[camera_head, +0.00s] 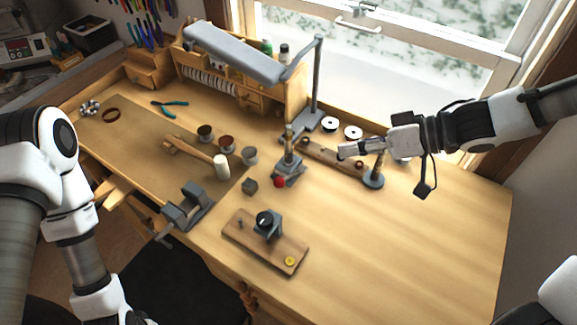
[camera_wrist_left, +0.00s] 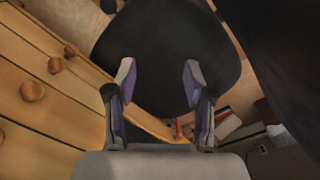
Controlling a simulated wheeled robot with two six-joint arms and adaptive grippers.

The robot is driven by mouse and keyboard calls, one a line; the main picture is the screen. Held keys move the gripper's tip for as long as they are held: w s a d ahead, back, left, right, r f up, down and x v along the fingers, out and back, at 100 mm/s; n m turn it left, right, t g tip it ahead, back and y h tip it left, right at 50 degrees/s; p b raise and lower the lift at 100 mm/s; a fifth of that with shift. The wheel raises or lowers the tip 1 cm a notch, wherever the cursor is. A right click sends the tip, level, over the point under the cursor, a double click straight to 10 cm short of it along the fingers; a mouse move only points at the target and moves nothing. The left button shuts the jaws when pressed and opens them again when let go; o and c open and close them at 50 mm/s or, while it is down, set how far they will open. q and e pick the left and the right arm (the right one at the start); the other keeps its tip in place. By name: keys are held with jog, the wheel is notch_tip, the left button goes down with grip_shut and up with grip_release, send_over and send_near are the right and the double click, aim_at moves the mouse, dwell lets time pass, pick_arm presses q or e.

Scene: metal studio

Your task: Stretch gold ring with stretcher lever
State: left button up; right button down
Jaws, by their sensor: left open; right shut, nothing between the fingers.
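A grey metal tool with a red ball knob, which looks like the ring stretcher (camera_head: 288,170), stands upright mid-bench. A brass-coloured part tops its post; I cannot tell whether that is the gold ring. A small round yellow piece (camera_head: 290,261) lies on a wooden board at the front. My right gripper (camera_head: 343,152) is shut and empty, to the right of the stretcher and apart from it, above a wooden strip. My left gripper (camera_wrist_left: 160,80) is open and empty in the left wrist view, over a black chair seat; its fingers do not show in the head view.
A dark upright post on a round base (camera_head: 373,181) stands just below my right gripper. A mallet (camera_head: 220,166), small cups (camera_head: 227,142), a vise (camera_head: 187,207) and the wooden board (camera_head: 240,234) are on the left and front. A lamp (camera_head: 235,52) overhangs the back. The right bench is clear.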

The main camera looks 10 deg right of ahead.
jog(key=w+f, duration=0.2)
jog(key=b, duration=0.4)
send_over(291, 175)
jog(key=s+d, duration=0.2)
notch_tip(291, 175, down, 4)
pick_arm(q)
jog(key=f, duration=0.2)
jog(key=w+f, duration=0.1)
jog(key=f, duration=0.2)
jog(key=shift+w, duration=0.1)
pick_arm(e)
jog(key=a+f, duration=0.1)
jog(key=s+a+f, duration=0.1)
jog(key=f, duration=0.1)
jog(key=shift+s+a+f, duration=0.15)
jog(key=shift+s, duration=0.05)
